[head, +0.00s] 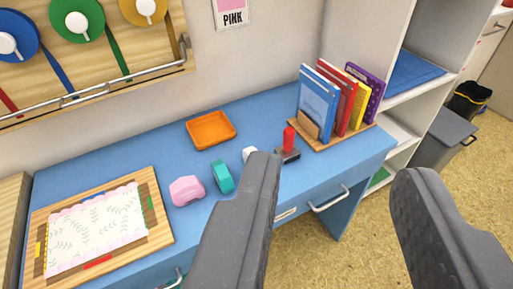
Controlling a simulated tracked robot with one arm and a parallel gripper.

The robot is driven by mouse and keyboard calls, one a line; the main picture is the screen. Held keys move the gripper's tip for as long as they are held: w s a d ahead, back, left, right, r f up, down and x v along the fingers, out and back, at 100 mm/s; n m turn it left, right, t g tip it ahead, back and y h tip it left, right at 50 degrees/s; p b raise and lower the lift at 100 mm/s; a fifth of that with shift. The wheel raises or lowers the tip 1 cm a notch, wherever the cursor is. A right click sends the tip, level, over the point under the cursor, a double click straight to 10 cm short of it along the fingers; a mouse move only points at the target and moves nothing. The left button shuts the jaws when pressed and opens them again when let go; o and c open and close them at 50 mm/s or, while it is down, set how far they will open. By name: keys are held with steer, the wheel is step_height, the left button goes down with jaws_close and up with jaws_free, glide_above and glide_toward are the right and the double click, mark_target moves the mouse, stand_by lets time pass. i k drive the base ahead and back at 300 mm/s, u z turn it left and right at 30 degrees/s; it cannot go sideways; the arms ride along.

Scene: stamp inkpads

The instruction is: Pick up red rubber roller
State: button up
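What looks like the red rubber roller (289,137) stands upright on the blue desk (150,140), with a red handle on a dark base. It is too small to tell whether the base is a roller. My gripper (338,170) is open and empty, its two grey fingers wide apart in the foreground. The red-handled tool is beyond the fingertips, close to the left finger in the picture and not touched. The left finger covers part of the desk front and part of a small white object (249,153) beside the tool.
An orange tray (211,130), a teal item (222,177) and a pink item (187,190) lie left of the tool. Books (320,97) in a wooden holder stand right behind it. A wooden board with patterned paper (95,228) lies at left. Drawer handles (329,199) stick out in front.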

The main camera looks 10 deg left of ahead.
mark_target(287, 152)
steer(key=u, duration=0.15)
steer(key=i, duration=1)
steer(key=z, duration=0.1)
